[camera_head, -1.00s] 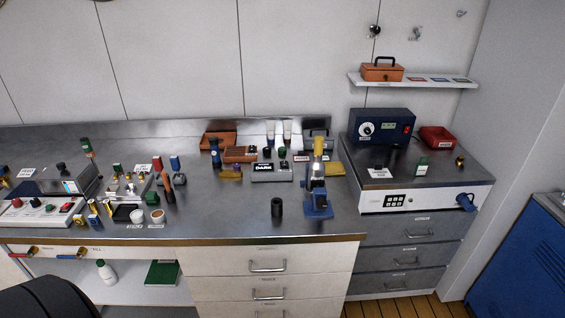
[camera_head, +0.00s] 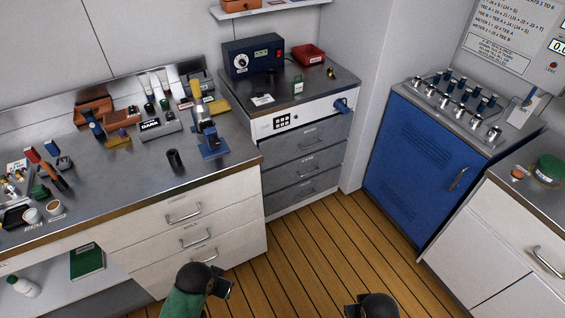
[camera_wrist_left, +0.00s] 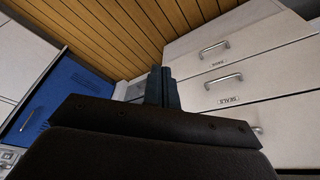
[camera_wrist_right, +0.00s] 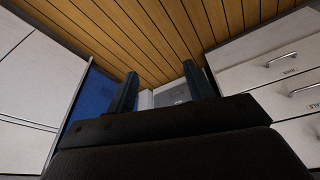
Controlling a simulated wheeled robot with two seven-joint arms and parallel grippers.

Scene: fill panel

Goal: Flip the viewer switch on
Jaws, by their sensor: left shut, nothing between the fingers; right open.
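No switch labelled as the viewer switch can be read in any view. On the steel bench in the head view, a grey box labelled DARK (camera_head: 158,126) stands near the back, with small dark and green parts on it. A blue stand with a yellow top (camera_head: 208,135) is to its right. My left gripper (camera_wrist_left: 163,86) shows in the left wrist view, its fingers together with nothing between them. My right gripper (camera_wrist_right: 161,84) shows in the right wrist view, its fingers apart and empty. Both are low over the floor, away from the bench top.
A blue instrument with a dial (camera_head: 253,57) and a red tray (camera_head: 308,54) stand on the grey-drawer unit. A blue cabinet (camera_head: 410,165) with several valve knobs on top is at the right. The wooden floor (camera_head: 330,245) is clear.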

